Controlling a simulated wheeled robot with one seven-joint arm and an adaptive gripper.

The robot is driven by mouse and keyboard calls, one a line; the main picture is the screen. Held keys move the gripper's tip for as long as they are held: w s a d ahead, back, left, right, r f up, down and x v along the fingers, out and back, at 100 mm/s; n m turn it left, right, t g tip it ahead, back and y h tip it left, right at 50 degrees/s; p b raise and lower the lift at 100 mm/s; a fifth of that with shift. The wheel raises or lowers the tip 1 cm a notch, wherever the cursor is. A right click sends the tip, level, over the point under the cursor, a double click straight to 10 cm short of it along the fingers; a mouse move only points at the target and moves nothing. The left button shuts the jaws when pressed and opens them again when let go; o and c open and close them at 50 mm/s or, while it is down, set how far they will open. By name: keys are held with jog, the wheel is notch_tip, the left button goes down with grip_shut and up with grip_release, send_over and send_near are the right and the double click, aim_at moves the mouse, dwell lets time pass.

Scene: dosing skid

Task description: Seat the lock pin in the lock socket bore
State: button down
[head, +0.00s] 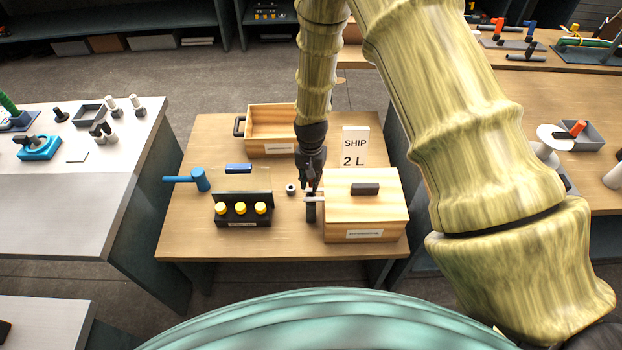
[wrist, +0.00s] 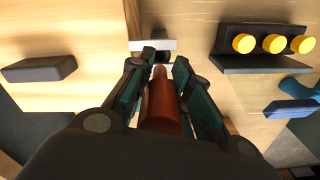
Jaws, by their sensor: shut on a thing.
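My gripper (wrist: 168,66) points down and is shut on a reddish-brown round lock pin (wrist: 161,108). In the head view my gripper (head: 311,185) is just left of the wooden box, above and behind a dark upright post (head: 311,208). A pale grey bar (head: 318,198) runs from the box side to that post. In the wrist view the bar (wrist: 138,45) lies just past the fingertips, and the pin's far end points at a dark part beside it. I take the dark post as the lock socket. Its bore is not clear, and I cannot tell whether the pin touches it.
The wooden box (head: 365,220) with a dark handle stands close right. A black block with yellow knobs (head: 241,211), a small pale ring (head: 291,189) and a blue mallet (head: 190,179) are left.

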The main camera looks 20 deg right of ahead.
aim_at(311, 186)
jog(key=shift+f+b, duration=1.25)
jog(key=shift+f, duration=1.3)
jog(key=c, duration=1.2)
grip_release()
jog(key=shift+c, duration=0.2)
notch_tip(311, 186, up, 12)
